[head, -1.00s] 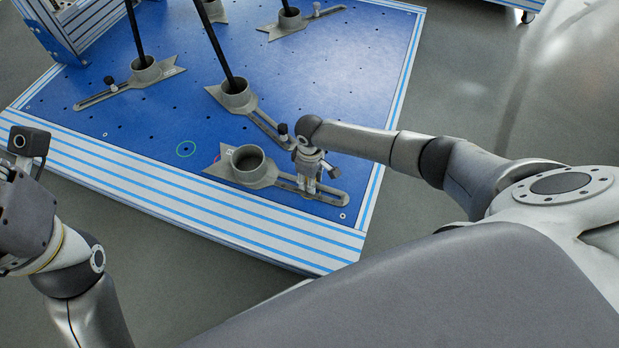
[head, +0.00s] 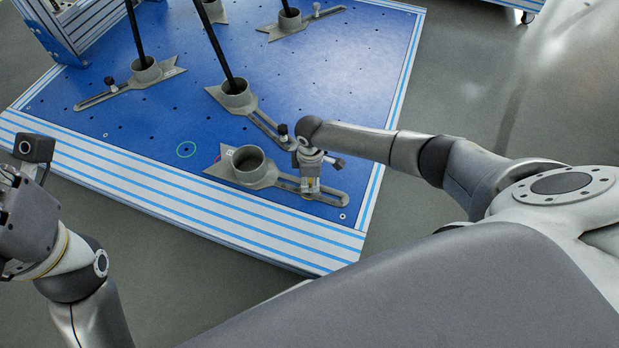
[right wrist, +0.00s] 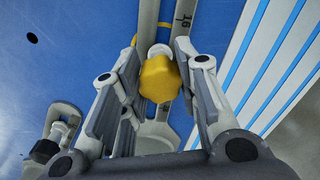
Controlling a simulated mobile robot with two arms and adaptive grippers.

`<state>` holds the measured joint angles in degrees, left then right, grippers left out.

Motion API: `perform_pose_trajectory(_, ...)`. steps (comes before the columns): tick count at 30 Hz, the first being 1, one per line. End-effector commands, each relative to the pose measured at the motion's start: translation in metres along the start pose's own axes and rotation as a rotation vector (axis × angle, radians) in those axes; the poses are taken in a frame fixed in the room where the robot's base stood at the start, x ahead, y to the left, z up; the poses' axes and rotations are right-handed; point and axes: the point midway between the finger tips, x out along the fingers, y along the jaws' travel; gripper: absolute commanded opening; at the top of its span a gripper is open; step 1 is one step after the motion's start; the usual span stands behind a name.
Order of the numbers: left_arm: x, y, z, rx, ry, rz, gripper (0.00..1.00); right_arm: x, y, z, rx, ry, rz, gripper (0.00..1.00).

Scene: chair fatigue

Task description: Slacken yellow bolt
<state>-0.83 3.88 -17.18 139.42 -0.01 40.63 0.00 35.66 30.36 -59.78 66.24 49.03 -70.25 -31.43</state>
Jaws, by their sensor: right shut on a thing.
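The yellow bolt (right wrist: 160,78) sits at the slot of a grey slotted fixture with an empty round cup (head: 246,163), near the front right corner of the blue plate. My right gripper (head: 310,187) points down over that slot. In the right wrist view its fingers (right wrist: 158,95) are on both sides of the yellow bolt head, shut on it. The bolt is mostly hidden by the gripper in the head view. My left gripper (head: 12,268) is at the left edge, away from the plate, its fingertips not clear.
A second slotted fixture (head: 237,97) holding a black rod stands just behind, its dark knob (head: 283,131) close to my right gripper. Other fixtures with rods (head: 146,70) stand farther back.

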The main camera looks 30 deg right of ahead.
Motion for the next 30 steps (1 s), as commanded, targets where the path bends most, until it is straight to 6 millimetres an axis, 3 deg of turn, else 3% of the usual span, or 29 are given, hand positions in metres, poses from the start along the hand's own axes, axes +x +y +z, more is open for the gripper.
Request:
perform_pose_trajectory(7, -0.0002, 0.0000, 0.0002, 0.000, -0.001, 0.000, 0.40, -0.0003, 0.0001, 0.0001, -0.022, 0.000, 0.000, 0.05)
perform_pose_trajectory(18, -0.0013, 0.0001, 0.0011, -0.001, -0.004, -0.001, 0.40, -0.0003, 0.0003, -0.0001, -0.335, 0.000, 0.001, 0.05)
perform_pose_trajectory(26, -0.0013, 0.0001, 0.0014, -0.001, -0.005, 0.000, 0.40, -0.0003, 0.0002, -0.0001, -0.349, 0.000, 0.001, 0.05)
perform_pose_trajectory(27, -0.0013, 0.0001, 0.0015, -0.001, -0.005, 0.000, 0.40, -0.0003, 0.0002, -0.0001, -0.348, 0.000, 0.000, 0.34)
perform_pose_trajectory(30, -0.0013, 0.0001, 0.0015, -0.001, -0.005, 0.000, 0.40, -0.0002, 0.0001, -0.0001, -0.347, 0.000, 0.000, 0.47)
